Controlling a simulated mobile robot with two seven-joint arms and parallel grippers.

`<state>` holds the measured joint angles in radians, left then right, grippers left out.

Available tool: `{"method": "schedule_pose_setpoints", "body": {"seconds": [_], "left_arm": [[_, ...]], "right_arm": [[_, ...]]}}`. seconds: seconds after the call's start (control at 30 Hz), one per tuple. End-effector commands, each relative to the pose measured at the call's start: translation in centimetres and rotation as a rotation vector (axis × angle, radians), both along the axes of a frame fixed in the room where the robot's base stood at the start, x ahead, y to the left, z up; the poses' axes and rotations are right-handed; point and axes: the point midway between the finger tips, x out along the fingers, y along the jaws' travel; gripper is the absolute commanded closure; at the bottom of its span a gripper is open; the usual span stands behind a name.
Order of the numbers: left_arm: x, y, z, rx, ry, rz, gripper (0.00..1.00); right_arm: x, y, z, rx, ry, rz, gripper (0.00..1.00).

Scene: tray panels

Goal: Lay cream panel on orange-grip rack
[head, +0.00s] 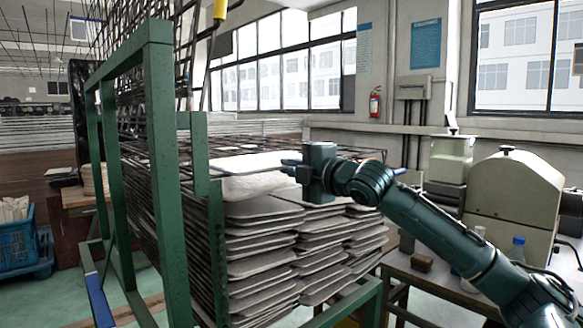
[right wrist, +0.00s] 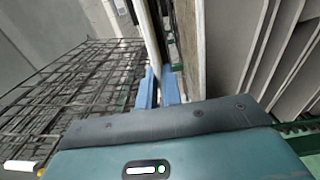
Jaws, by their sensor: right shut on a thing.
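My right gripper (head: 291,166) is shut on the cream panel (head: 245,163), gripping its right edge and holding it roughly flat above the stacks. In the right wrist view, the blue fingers (right wrist: 158,88) close on the thin panel (right wrist: 146,30), seen edge-on. The rack has a green frame (head: 162,150) and dark wire shelves; several lie folded upright at the top, one with a yellow grip (head: 220,9). I cannot tell whether either is the orange grip. My left gripper is not in view.
A paler panel (head: 262,185) lies just below the held one, on stacks of grey panels (head: 262,268). The green posts stand close on the left. A bench at right holds a cream machine (head: 512,195) and a bottle (head: 517,248). Blue crates (head: 17,240) stand far left.

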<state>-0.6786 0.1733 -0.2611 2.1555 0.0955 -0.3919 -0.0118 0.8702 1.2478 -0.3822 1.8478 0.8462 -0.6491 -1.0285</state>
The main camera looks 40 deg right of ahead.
Motion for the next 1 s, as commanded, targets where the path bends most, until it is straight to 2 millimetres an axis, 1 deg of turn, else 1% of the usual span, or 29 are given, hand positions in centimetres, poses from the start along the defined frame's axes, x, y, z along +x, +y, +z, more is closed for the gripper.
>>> {"method": "schedule_pose_setpoints", "body": {"seconds": [0.2, 0.23, 0.5, 1.0], "left_arm": [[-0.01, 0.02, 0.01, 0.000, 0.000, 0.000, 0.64], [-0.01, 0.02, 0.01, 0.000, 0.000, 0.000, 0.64], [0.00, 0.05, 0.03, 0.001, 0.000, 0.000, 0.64], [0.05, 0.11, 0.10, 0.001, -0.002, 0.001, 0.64]], "right_arm": [[-0.02, 0.00, 0.08, 0.000, -0.001, 0.000, 1.00], [-0.02, 0.00, 0.08, 0.000, -0.001, 0.000, 0.91], [-0.01, 0.00, 0.05, 0.000, -0.001, 0.000, 0.69], [0.01, 0.01, -0.01, 0.000, 0.001, 0.000, 0.68]]}}
